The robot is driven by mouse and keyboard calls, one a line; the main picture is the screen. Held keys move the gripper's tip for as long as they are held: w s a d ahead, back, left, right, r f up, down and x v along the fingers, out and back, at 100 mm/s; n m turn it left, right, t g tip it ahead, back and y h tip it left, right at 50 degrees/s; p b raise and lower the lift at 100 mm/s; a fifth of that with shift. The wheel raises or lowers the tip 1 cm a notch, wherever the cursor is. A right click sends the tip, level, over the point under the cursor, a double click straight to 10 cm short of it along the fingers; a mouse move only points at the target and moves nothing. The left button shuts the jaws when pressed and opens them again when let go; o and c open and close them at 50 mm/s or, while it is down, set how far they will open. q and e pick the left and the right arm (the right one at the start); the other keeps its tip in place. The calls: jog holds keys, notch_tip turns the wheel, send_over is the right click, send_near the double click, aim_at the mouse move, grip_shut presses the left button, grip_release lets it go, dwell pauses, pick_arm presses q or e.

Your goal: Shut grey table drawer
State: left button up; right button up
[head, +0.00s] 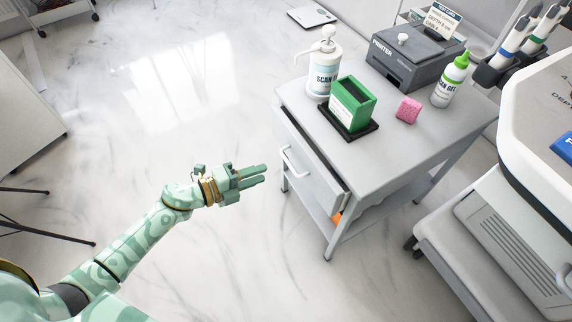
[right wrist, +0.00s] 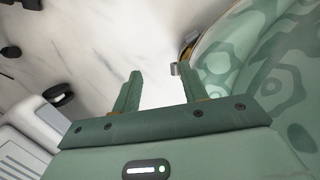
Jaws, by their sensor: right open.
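The grey table (head: 362,153) stands right of centre in the head view. Its drawer (head: 318,172) is on the left side, with a pale bar handle (head: 288,161). The drawer front stands out a little from the table, with a dark gap along its top. My left gripper (head: 266,173) is left of the drawer, pointing toward it and apart from the handle. Its fingers lie close together; whether they are shut is unclear. My right gripper (right wrist: 159,80) shows in the right wrist view, open and empty above the floor. The drawer is not seen there.
On the tabletop are a pump bottle (head: 323,70), a green box (head: 352,103) on a black tray, a pink block (head: 407,110), a green-capped bottle (head: 450,82) and a printer (head: 402,62). A white cart (head: 510,240) stands at right.

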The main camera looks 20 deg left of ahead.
pick_arm(q)
jog(key=b+x, duration=0.2)
jog(key=x, duration=0.6)
jog(key=shift+w+d, duration=0.2)
jog(key=shift+w, duration=0.05)
grip_shut()
pick_arm(e)
jog(key=w+r+n+t+h, duration=0.1)
jog(key=w+r, duration=0.4)
jog(key=w, duration=0.2)
jog(key=shift+w+d+r, duration=0.2)
jog(key=shift+d+r, duration=0.1)
jog(key=shift+d, duration=0.05)
